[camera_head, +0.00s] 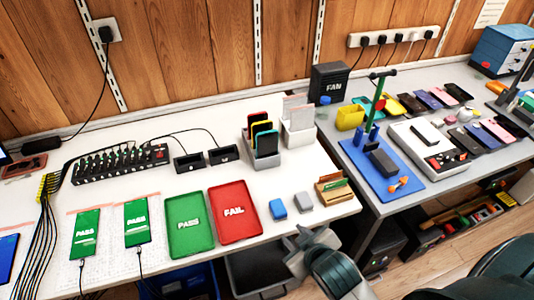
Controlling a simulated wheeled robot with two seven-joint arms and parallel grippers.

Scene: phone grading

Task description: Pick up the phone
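Two phones with green PASS screens lie face up on paper sheets at the left of the white table: one (86,235) further left, the other (137,222) beside it. A dark blue phone (7,256) is cut off at the left edge. Several phones stand upright in a grey holder (263,141). More phones lie on the grey bench at right, including a pink one (495,131). My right gripper (304,246) is over the front table edge, apart from these phones; its finger gap is not clear. My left gripper is not in view.
A green PASS tray (190,225) and a red FAIL tray (233,212) lie mid-table. Blue (278,209) and grey (303,201) blocks and a wooden stand (333,190) are near the front edge. Cables hang from a black hub (120,164). A blue mat (381,170) lies right.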

